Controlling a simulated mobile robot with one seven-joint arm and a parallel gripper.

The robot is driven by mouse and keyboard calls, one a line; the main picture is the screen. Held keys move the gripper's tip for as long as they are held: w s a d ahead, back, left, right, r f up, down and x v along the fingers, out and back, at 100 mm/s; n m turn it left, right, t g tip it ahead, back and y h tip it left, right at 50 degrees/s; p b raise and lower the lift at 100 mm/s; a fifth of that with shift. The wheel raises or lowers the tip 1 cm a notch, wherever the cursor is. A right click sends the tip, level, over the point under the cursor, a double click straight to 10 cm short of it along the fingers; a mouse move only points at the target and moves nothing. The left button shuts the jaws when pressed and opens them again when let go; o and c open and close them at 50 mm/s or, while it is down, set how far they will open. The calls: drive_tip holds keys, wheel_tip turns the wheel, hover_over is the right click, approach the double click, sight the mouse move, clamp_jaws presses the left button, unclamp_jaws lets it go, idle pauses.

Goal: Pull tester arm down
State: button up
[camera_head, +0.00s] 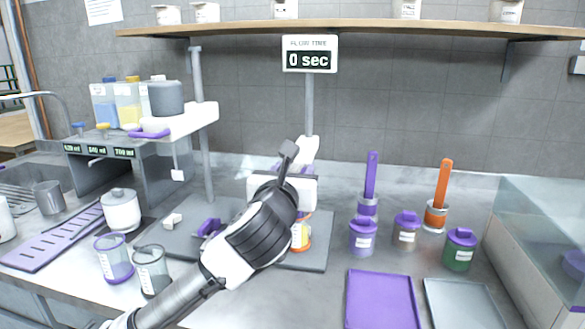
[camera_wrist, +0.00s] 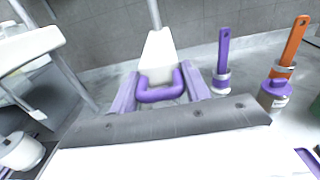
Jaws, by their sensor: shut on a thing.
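The flow-time tester has a grey pole (camera_head: 309,105) and a display (camera_head: 310,54) reading "0 sec". Its white arm (camera_head: 306,150) is partly hidden behind my wrist. In the wrist view the white arm (camera_wrist: 158,55) ends in a purple U-shaped handle (camera_wrist: 160,94). My gripper (camera_wrist: 160,88) is shut on the purple handle, with a pale purple finger on each side. A small orange and yellow container (camera_head: 300,238) stands below my wrist on the grey base plate (camera_head: 312,262).
At left is a second stand with a white arm (camera_head: 180,122) and a purple handle. Two clear cups (camera_head: 113,258) stand at the front left. Lidded jars (camera_head: 362,238) and upright brushes (camera_head: 443,185) stand to the right, behind a purple tray (camera_head: 382,300) and a grey tray (camera_head: 465,305).

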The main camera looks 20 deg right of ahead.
drive_tip(key=f, duration=0.1)
drive_tip(key=f+b, duration=0.1)
drive_tip(key=f, duration=0.1)
drive_tip(key=f+b, duration=0.1)
drive_tip(key=shift+s+d+f, duration=0.15)
drive_tip(key=shift+s+d, duration=0.05)
drive_tip(key=shift+d, duration=0.05)
drive_tip(key=shift+f, duration=0.1)
drive_tip(key=o, duration=1.1)
drive_tip(key=shift+o, duration=0.2)
drive_tip(key=shift+a, duration=0.1)
drive_tip(key=shift+a, duration=0.1)
drive_tip(key=b+v, duration=0.6)
drive_tip(key=v, duration=0.7)
drive_tip(key=shift+s+a+b, duration=0.2)
drive_tip(key=shift+s+b, duration=0.1)
